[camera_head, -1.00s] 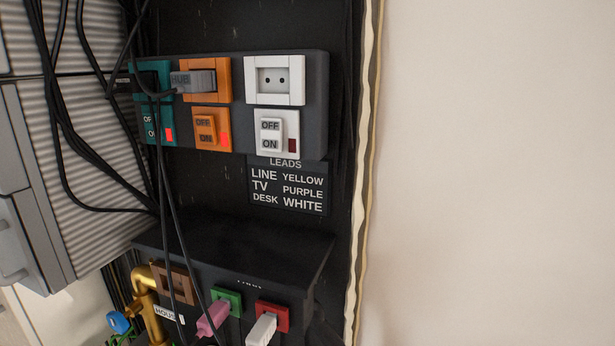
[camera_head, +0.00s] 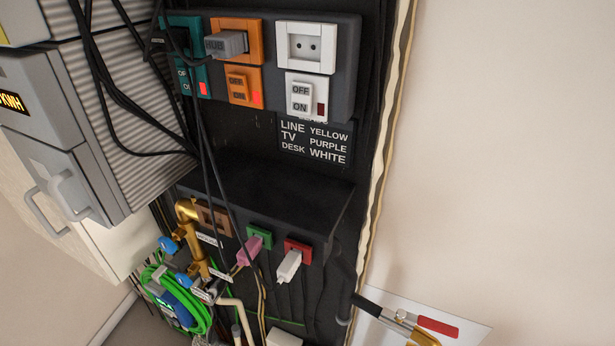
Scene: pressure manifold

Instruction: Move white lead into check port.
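The white lead's plug (camera_head: 288,267) sits in the red-framed port (camera_head: 299,246) on the front of the lower black box (camera_head: 270,190). A purple-pink plug (camera_head: 249,251) sits in the green-framed port (camera_head: 261,234) to its left. A brown-framed port (camera_head: 213,217) farther left has no plug visible in it, and a black cable and brass pipe partly cover that area. I cannot read any label naming the check port. Neither of my grippers is in view.
Above is a switch panel with teal, orange and white (camera_head: 305,48) sockets and a leads sign (camera_head: 315,140). Black cables (camera_head: 215,170) hang in front of the box. Brass pipework (camera_head: 190,235) stands left. A red-handled valve (camera_head: 438,326) is lower right. The right wall is bare.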

